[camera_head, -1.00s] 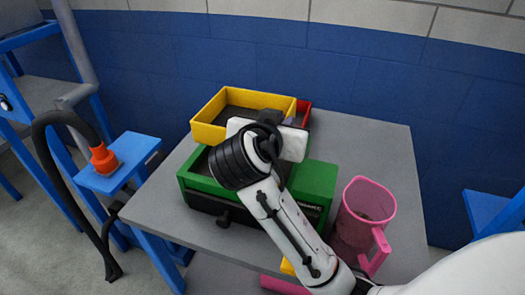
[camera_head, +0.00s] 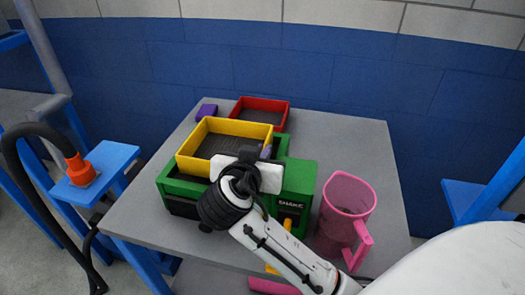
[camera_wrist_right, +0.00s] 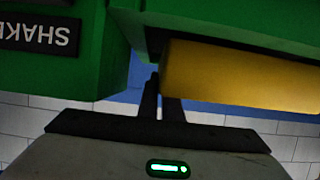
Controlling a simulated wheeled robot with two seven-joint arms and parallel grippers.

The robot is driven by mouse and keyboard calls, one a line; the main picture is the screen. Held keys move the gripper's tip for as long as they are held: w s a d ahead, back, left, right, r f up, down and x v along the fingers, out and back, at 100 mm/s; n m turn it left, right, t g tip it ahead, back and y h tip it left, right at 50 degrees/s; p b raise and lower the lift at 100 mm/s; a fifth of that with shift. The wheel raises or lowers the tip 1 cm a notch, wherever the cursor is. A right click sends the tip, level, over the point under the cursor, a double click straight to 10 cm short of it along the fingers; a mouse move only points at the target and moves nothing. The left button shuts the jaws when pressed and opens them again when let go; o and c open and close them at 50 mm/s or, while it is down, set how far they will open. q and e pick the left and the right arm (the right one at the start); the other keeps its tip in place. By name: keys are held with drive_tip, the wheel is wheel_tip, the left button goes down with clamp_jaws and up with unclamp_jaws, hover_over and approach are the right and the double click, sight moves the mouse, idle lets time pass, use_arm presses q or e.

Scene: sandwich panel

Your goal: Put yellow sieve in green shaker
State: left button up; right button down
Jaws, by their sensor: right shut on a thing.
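The yellow sieve (camera_head: 236,126) is a shallow rectangular frame with a dark mesh floor. It lies over the open tray part of the green shaker (camera_head: 300,178), whose green rim shows in front of it. I cannot tell whether it rests in the tray or is just above it. My right gripper (camera_head: 264,154) is shut on the sieve's right end; my wrist hides part of that end and of the shaker's front. In the right wrist view the fingers (camera_wrist_right: 161,97) are close together beside the yellow wall (camera_wrist_right: 240,76). My left gripper is not in view.
A red sieve (camera_head: 262,102) and a purple block (camera_head: 206,111) are behind on the grey table (camera_head: 355,140). A pink jug (camera_head: 345,192) stands close to the shaker's right. A blue stand with a black hose (camera_head: 30,132) is at left. The table's back right is clear.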

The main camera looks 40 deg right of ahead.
drive_tip(key=shift+f, duration=0.35)
drive_tip(key=c, duration=1.9)
unclamp_jaws()
drive_tip(key=shift+f, duration=0.1)
drive_tip(key=shift+c, duration=0.2)
drive_tip(key=shift+r, duration=0.55)
drive_tip(key=shift+s+a+r, duration=0.2)
drive_tip(key=shift+a, duration=0.1)
drive_tip(key=v, duration=0.6)
drive_tip(key=shift+s+a+r, duration=0.2)
drive_tip(key=shift+s+r, duration=0.05)
drive_tip(key=shift+r, duration=0.05)
